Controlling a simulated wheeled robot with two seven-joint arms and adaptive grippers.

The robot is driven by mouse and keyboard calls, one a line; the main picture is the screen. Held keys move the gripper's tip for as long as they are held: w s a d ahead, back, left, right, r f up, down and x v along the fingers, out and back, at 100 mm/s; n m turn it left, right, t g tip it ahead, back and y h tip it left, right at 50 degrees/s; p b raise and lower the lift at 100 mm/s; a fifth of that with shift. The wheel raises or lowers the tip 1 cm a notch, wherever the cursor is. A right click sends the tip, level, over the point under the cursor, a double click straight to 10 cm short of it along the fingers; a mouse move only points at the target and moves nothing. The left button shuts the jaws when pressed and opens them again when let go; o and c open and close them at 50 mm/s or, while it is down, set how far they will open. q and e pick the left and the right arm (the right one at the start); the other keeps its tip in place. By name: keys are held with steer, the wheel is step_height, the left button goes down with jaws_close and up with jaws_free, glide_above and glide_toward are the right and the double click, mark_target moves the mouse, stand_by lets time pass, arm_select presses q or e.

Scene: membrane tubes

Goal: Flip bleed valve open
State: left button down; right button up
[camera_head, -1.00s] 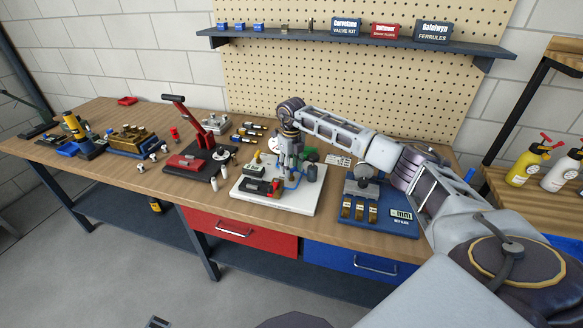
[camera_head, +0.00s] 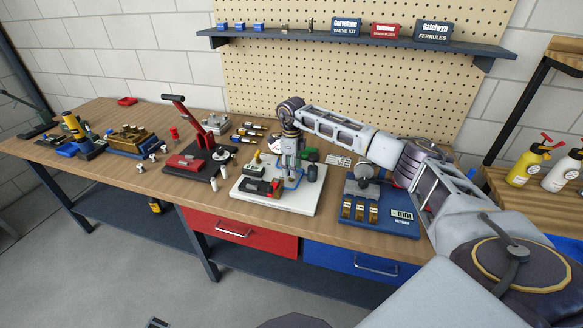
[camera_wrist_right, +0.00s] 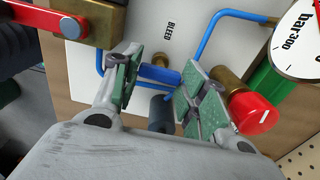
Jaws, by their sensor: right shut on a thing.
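The white test board (camera_head: 254,196) lies on the workbench, with blue tubing, brass fittings and a gauge. My right gripper (camera_head: 291,172) is low over the board. My left gripper is not in view.
A red knob (camera_wrist_right: 250,113) on a brass fitting sits close outside the right finger. A red lever (camera_wrist_right: 42,18) is at the upper left of that view. A red press (camera_head: 184,162) stands left of the board and a blue fixture (camera_head: 395,226) right of it.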

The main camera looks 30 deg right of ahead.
steer(key=shift+r, duration=0.1)
stand_by(0.3)
steer(key=o, duration=1)
steer(key=shift+r, duration=0.1)
step_height(320, 180, up, 12)
steer(key=shift+f, duration=0.15)
stand_by(0.6)
